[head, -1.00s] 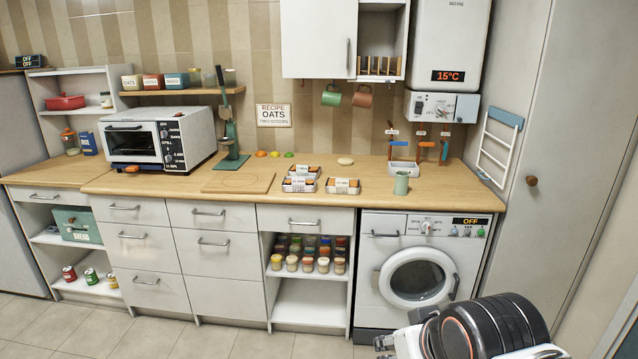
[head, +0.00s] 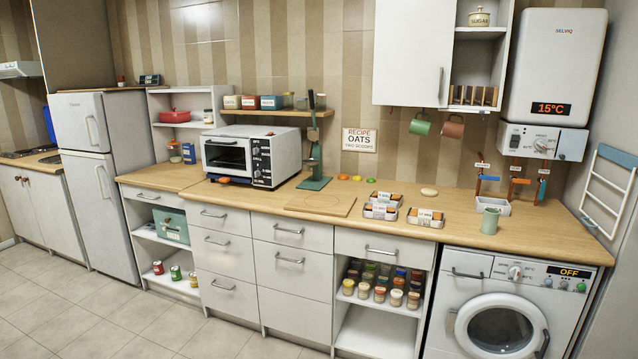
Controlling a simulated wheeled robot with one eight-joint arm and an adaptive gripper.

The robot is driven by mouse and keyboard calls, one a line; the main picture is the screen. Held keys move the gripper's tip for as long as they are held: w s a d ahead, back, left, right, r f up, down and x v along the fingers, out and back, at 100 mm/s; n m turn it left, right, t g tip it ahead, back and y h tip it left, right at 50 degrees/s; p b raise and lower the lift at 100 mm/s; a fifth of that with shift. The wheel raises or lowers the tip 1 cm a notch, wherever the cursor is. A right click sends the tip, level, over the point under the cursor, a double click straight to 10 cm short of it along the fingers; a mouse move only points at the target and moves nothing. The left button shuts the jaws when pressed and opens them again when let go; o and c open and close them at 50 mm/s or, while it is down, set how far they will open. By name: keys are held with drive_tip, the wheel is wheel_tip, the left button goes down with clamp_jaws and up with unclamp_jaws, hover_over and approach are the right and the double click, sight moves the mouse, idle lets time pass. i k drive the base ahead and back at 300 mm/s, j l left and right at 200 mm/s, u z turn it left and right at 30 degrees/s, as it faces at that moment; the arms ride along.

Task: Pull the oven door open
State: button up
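A white countertop oven (head: 257,156) with a black control side stands on the wooden worktop, left of the middle in the head view. Its door (head: 226,155) has a dark window with a handle along the top, and it looks shut. My gripper is not in view.
A wooden worktop (head: 545,238) runs above drawers and a washing machine (head: 499,320). A fridge (head: 100,170) stands left of the oven; a hob (head: 30,158) is at far left. A green stand (head: 315,165) is right of the oven. The tiled floor (head: 80,305) is clear in front.

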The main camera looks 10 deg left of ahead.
sight(223, 157)
drive_tip(key=i+j, duration=0.55)
drive_tip(key=j, duration=0.15)
drive_tip(key=i+j, duration=0.55)
drive_tip(key=j, duration=0.15)
drive_tip(key=j+u, duration=0.05)
